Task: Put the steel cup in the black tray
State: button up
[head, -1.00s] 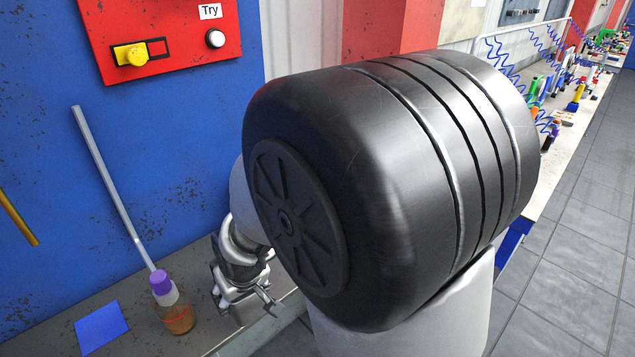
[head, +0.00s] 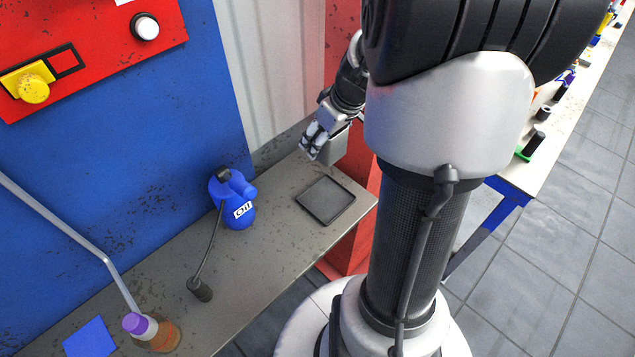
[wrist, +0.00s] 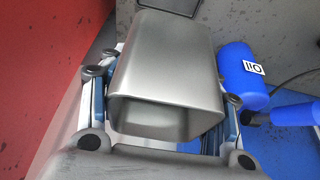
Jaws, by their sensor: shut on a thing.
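The steel cup (wrist: 165,70) is between the fingers of my gripper (wrist: 160,105) in the wrist view, with its square open mouth towards the camera. In the head view my gripper (head: 318,138) is shut on the cup (head: 334,150), which is partly hidden by the fingers. It is held above the far end of the bench, behind the tray in the picture. The black tray (head: 325,201) lies flat and empty on the bench. Part of the tray (wrist: 172,4) shows at the top edge of the wrist view, beyond the cup.
A blue oil can (head: 233,200) stands on the bench (head: 270,262) left of the tray. A red post (head: 352,170) stands behind the tray.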

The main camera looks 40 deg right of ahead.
notch_tip(320, 180, down, 14)
jog(key=b, duration=0.4)
jog(key=shift+s+f+b, duration=0.1)
jog(key=shift+s+b, duration=0.05)
jog(key=shift+b, duration=0.25)
jog(key=shift+f+b, duration=1.1)
jog(key=shift+f, duration=1.15)
jog(key=shift+f, duration=0.15)
jog(key=o, duration=1.1)
jog(key=p+v, duration=0.4)
jog(key=v, duration=0.8)
jog(key=shift+r, duration=0.25)
